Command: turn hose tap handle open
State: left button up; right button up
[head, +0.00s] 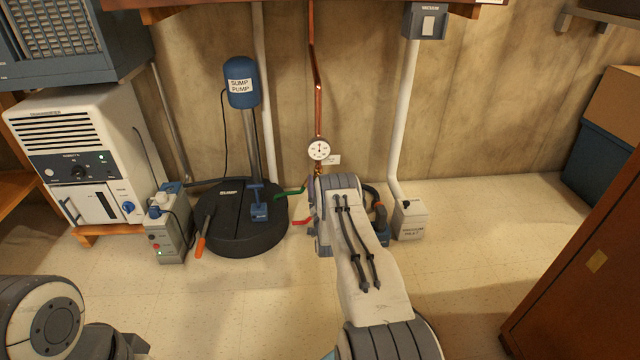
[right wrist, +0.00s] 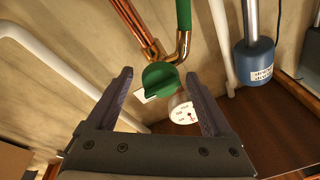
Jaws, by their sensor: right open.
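The tap handle (right wrist: 160,77) is a green round knob with a raised ridge, seen in the right wrist view. My right gripper (right wrist: 159,77) is open, with one finger to each side of the knob in the picture. Gaps show on both sides and I see no contact; depth is hard to judge. A brass spout (right wrist: 183,45) runs beside the knob to a green hose (right wrist: 184,14). The hose also shows in the head view (head: 290,191), where my right arm hides the knob. My left arm shows at the lower left, its gripper out of view.
A pressure gauge (head: 318,150) is on the copper pipe (head: 318,90) above the tap. A black sump lid (head: 240,235) with a blue pump (head: 242,82) stands left. A white vacuum inlet box (head: 409,220) stands right. A brown cabinet (head: 580,270) borders clear floor.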

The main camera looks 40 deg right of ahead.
jog(key=p+v, duration=0.4)
jog(key=v, duration=0.5)
jog(key=shift+s+a, duration=0.15)
jog(key=shift+s, duration=0.1)
jog(key=shift+r, duration=0.1)
